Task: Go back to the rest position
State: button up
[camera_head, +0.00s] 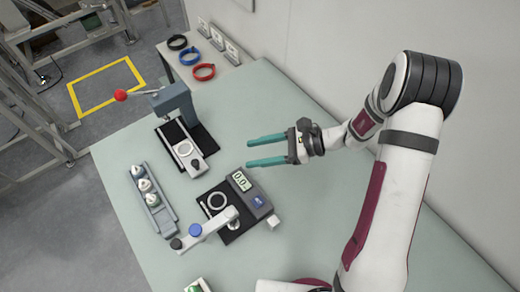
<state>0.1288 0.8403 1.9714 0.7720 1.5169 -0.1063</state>
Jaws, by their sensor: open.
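My gripper (267,152) has two teal fingers that stand apart, with nothing between them. It points left and is in the air over the middle of the pale green table (290,107). In the picture it lies right of the press and above the device with the display. My white and maroon arm reaches in from the lower right.
A lever press (175,107) with a red knob stands at the left. A display device (245,190) sits below my gripper in the picture. A rack (163,217) holds several white-topped parts. Black, blue and red rings (204,72) lie at the back. The table's right side is clear.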

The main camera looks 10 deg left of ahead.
jog(key=shift+d+r, duration=0.15)
jog(key=shift+d, duration=0.15)
jog(key=s+d+r+n+g+h, duration=0.25)
jog(key=s+r+n, duration=0.25)
jog(key=s+r, duration=0.25)
jog(key=s+d+r+n+t+h, duration=0.4)
jog(key=s+d+n+h, duration=0.2)
jog(key=s+d+h, duration=0.3)
jog(key=s, duration=0.4)
jog(key=shift+s+d+r, duration=0.15)
jog(key=shift+d+r, duration=0.05)
jog(key=shift+d, duration=0.05)
